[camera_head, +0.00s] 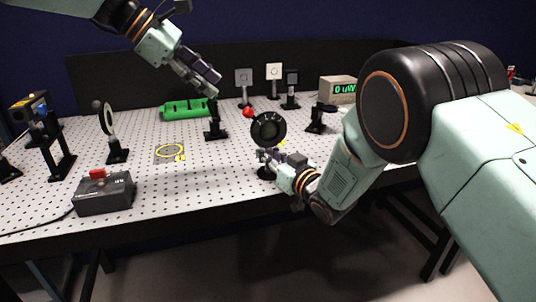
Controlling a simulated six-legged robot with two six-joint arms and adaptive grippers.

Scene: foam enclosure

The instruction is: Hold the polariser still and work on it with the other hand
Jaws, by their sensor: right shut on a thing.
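The polariser (268,130) is a round black mount with a dark disc, standing upright on a post and base near the front edge of the perforated table. My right gripper (266,158) is shut on the polariser's post, just below the round mount. The gripper partly hides the post and base. My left gripper (207,82) is in the air over the back middle of the table, up and to the left of the polariser and apart from it. Its dark fingers point down to the right, and their gap is not clear.
A black post mount (215,122) stands below my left gripper, near a green block (188,109). A grey box with a red button (104,192) sits at front left. A yellow ring (170,151) lies flat. A display box (338,89) stands at back right. The front middle is clear.

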